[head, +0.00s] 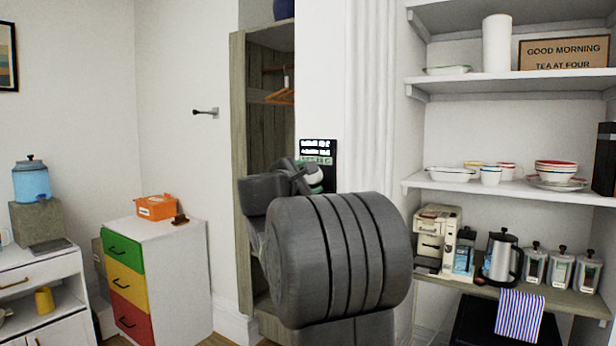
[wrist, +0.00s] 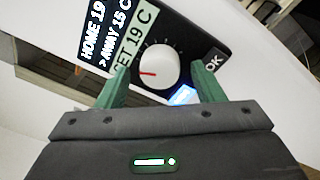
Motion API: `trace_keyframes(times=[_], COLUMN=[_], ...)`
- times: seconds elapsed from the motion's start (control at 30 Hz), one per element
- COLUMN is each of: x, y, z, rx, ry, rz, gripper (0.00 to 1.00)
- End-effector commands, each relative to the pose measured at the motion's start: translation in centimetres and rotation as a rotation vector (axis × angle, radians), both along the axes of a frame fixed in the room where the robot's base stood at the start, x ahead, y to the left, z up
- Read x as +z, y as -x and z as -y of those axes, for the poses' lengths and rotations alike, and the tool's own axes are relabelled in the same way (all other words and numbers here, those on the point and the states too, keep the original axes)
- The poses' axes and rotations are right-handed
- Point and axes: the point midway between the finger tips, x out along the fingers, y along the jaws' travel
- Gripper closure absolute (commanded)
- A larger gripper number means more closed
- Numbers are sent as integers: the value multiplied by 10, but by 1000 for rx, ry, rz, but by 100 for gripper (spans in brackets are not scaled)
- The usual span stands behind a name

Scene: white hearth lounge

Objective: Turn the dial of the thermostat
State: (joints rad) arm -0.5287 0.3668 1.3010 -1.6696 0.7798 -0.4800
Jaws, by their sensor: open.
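The thermostat (wrist: 180,28) is a black panel on the white wall. It also shows in the head view (head: 331,148), its lower part hidden by my arm. Its white round dial (wrist: 158,68) has a red pointer mark, turned to the left in the wrist view. The screen (wrist: 100,40) reads "HOME 19" and "> AWAY 15 C"; a pale label (wrist: 138,38), partly hidden, reads "ET 19 C". My gripper (wrist: 161,75) is open, its green fingers on either side of the dial. I cannot tell whether they touch it.
An OK button (wrist: 213,63) sits right of the dial, near the right finger. A lit blue patch (wrist: 183,95) shows below the dial. An open wardrobe (head: 238,150) stands left of the thermostat; shelves with dishes (head: 500,185) are at the right.

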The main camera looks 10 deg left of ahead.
Motion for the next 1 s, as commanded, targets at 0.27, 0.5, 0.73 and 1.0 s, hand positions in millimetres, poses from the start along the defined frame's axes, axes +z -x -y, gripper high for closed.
trace_keyframes(times=[0.27, 0.5, 0.73, 1.0], x=[0, 0, 0, 2], y=[-5, -4, -4, -4], z=[1, 1, 1, 1], rx=[0, 0, -1, 0], ry=[-1, 0, 4, 82], rz=[0, 0, -2, -32], gripper=[38, 70, 83, 83])
